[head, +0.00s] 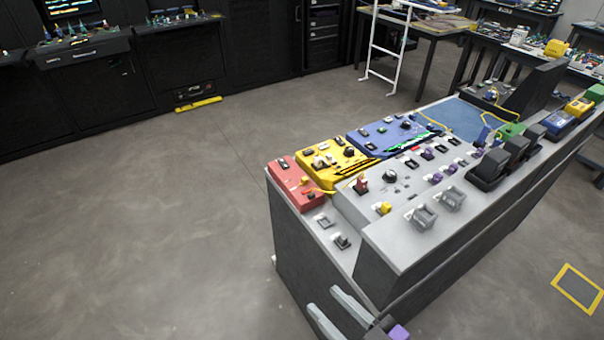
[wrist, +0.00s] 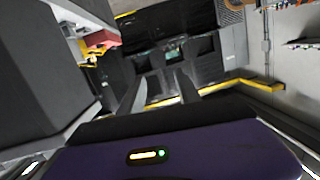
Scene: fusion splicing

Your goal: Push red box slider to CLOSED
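The red box (head: 298,192) sits at the left end of the console, beside the yellow box. A small dark control (head: 284,164) and a yellow knob (head: 304,181) show on its top. Which of these is the slider, and its position, is too small to tell. In the wrist view the red box (wrist: 102,39) shows at the upper left, past the console's edge. My gripper (head: 323,299) is low in the head view, in front of the console's near end and well apart from the red box. Its two fingers are spread with nothing between them; they also show in the wrist view (wrist: 159,76).
The yellow box (head: 325,162) and blue box (head: 385,133) adjoin it along the console. The raised grey panel (head: 405,255) with switches and its dark side wall stand close to my gripper. The floor (head: 150,240) left of the console is clear.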

